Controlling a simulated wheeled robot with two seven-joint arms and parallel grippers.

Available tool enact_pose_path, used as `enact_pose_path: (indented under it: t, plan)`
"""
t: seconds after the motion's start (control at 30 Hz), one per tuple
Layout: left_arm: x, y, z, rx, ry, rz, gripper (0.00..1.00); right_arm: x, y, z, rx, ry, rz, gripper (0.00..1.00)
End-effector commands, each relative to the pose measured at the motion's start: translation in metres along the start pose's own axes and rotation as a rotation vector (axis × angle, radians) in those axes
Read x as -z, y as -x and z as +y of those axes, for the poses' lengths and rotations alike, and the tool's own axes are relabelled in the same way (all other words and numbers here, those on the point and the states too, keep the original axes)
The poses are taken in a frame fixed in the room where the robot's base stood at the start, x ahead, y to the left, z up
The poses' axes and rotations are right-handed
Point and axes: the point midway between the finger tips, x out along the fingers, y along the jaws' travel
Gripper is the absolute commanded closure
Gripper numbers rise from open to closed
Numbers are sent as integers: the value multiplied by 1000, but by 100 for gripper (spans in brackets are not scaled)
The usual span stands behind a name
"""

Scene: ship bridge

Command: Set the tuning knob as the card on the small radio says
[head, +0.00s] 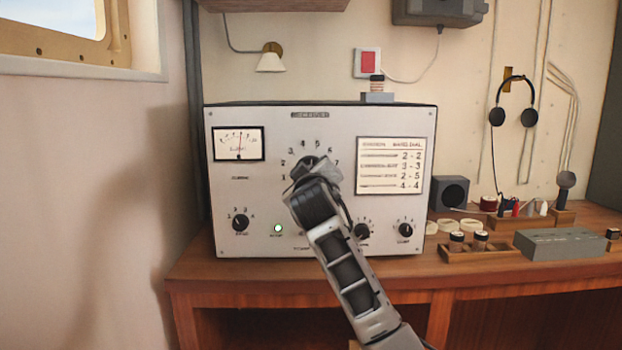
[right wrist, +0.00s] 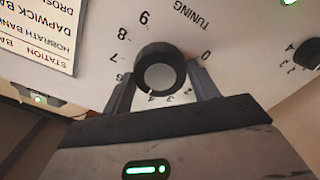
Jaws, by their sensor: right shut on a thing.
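A large pale radio set (head: 225,180) stands on the wooden desk. Its tuning knob (right wrist: 160,68) is black with a grey face, and a ring of numbers runs around it. My right gripper (right wrist: 163,88) is shut on this knob, one finger on each side. I cannot make out a pointer mark on it. In the head view my right gripper (head: 312,172) covers the knob. A white card (head: 390,166) on the radio's front lists stations with number pairs such as 2-2 and 4-4; the station names are blurred there. My left gripper is not in view.
The radio also has a meter (head: 238,143), a left knob (head: 240,222), two right knobs, one partly behind my arm (head: 405,230), and a lit green lamp (head: 278,228). A dark box (head: 450,193), a grey box (head: 565,242) and small items crowd the desk at right.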

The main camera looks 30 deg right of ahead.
Motion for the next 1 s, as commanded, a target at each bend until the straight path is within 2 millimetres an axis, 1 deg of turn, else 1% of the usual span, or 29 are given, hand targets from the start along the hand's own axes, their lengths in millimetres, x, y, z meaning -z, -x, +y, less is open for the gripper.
enact_pose_path:
  t: [0.03, 0.2, 0.4, 0.97, 1.0]
  plan:
    - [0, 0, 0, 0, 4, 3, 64, -2, 0, -3, 6, -34, -3, 63]
    - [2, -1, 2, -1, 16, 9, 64, -1, 0, -3, 6, -126, -3, 63]
    - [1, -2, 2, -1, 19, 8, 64, -1, 0, -2, 5, -190, -4, 64]
    - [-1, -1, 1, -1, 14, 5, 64, -1, 0, -2, 4, -214, -3, 64]
    - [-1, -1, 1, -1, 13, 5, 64, -1, 0, -2, 4, -214, -3, 30]
